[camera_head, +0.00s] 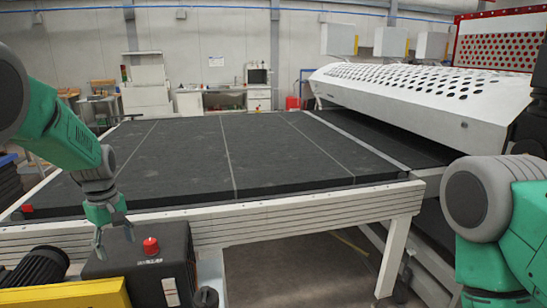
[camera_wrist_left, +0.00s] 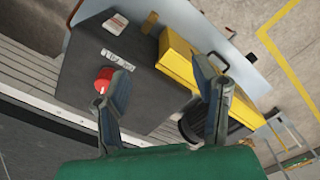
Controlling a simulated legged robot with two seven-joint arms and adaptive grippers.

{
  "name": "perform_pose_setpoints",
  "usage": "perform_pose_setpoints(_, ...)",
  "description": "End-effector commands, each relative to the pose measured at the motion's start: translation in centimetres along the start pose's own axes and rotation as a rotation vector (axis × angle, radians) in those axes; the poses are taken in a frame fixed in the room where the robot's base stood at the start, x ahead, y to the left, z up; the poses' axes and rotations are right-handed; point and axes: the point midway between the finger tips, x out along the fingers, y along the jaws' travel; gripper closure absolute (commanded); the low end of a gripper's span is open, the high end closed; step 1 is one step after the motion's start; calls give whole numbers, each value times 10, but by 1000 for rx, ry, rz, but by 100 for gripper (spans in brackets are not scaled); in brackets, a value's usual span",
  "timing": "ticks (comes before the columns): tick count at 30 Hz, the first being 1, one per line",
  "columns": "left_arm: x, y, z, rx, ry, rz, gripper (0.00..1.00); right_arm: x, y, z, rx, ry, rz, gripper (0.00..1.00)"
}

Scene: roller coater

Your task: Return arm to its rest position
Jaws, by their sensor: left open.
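My left gripper (camera_head: 113,232) hangs from the green left arm at the left of the head view, in front of the table's near rail. It is open and empty, pointing down above a dark control box (camera_head: 140,263) with a red button (camera_head: 151,245). In the left wrist view the fingers of my left gripper (camera_wrist_left: 164,92) are spread apart. The red button (camera_wrist_left: 104,75) shows just beyond the left finger, apart from it as far as I can tell. My right arm (camera_head: 490,220) shows at the right edge of the head view; its gripper is out of view.
A long table with dark panels (camera_head: 270,150) fills the middle, with a pale front rail (camera_head: 300,212). A white perforated machine cover (camera_head: 420,95) stands at right. A yellow part (camera_head: 75,294) and a black motor (camera_head: 38,268) lie at lower left, near the control box.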

Motion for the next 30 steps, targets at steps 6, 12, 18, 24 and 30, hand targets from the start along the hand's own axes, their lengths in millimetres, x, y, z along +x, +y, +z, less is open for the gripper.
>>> perform_pose_setpoints(6, 36, -10, 6, 42, 11, -13, 46, 8, 0, 0, 0, 0, 0, 41)
perform_pose_setpoints(12, 81, -26, 17, 107, 26, -26, 46, 18, 0, 1, 0, 1, 0, 41)
perform_pose_setpoints(18, 142, -55, 37, 210, 49, -44, 46, 32, 0, 2, 0, 0, 0, 41)
perform_pose_setpoints(24, 235, -108, 78, 399, 67, -74, 46, 58, 0, 3, 0, 0, 0, 41)
perform_pose_setpoints(30, 331, -200, 157, 714, 68, -79, 46, 95, -1, 5, 0, 0, 0, 41)
